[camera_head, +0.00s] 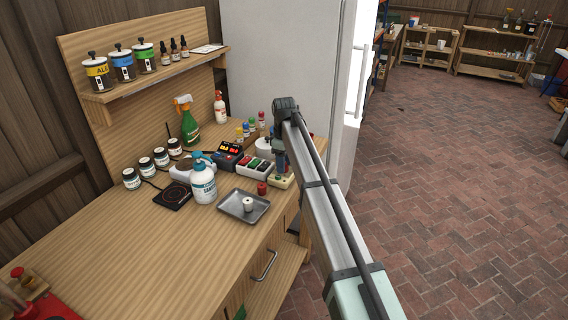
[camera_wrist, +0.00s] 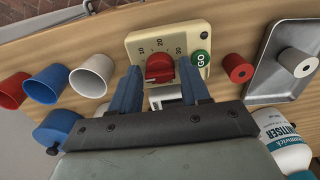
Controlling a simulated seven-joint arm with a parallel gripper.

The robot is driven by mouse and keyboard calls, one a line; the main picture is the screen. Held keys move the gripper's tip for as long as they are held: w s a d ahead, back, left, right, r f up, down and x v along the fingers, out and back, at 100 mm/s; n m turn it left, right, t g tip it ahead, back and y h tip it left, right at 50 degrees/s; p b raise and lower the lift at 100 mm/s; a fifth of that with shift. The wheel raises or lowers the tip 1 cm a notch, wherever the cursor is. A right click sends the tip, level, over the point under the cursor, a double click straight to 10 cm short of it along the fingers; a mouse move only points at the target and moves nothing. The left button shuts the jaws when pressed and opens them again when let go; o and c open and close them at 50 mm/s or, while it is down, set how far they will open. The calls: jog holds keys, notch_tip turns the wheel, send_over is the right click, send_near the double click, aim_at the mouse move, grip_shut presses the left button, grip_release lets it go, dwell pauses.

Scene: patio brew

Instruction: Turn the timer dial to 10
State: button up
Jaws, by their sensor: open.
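The timer (camera_wrist: 190,38) is a cream box with a red dial (camera_wrist: 159,66), the numbers 10, 20 and 30 around it, and a round green GO button (camera_wrist: 201,58). In the head view the timer (camera_head: 284,182) stands at the right edge of the bench, partly hidden by my arm. My gripper (camera_wrist: 160,76) is open, with one blue finger at each side of the dial's lower part. I cannot tell whether the fingers touch it. I cannot tell which number the dial points to.
A red weight-like cylinder (camera_wrist: 238,68) and a metal tray (camera_head: 230,207) lie near the timer. A sanitiser bottle (camera_head: 203,184) and a box with coloured buttons (camera_head: 254,168) are close by. Red, blue and white cups (camera_wrist: 91,76) show in the wrist view.

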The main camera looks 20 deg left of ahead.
jog(key=shift+f, duration=0.25)
jog(key=shift+c, duration=0.4)
jog(key=c, duration=0.7)
jog(key=shift+m, duration=0.4)
jog(key=m, duration=0.3)
jog(key=shift+m, duration=0.4)
jog(key=m, duration=0.5)
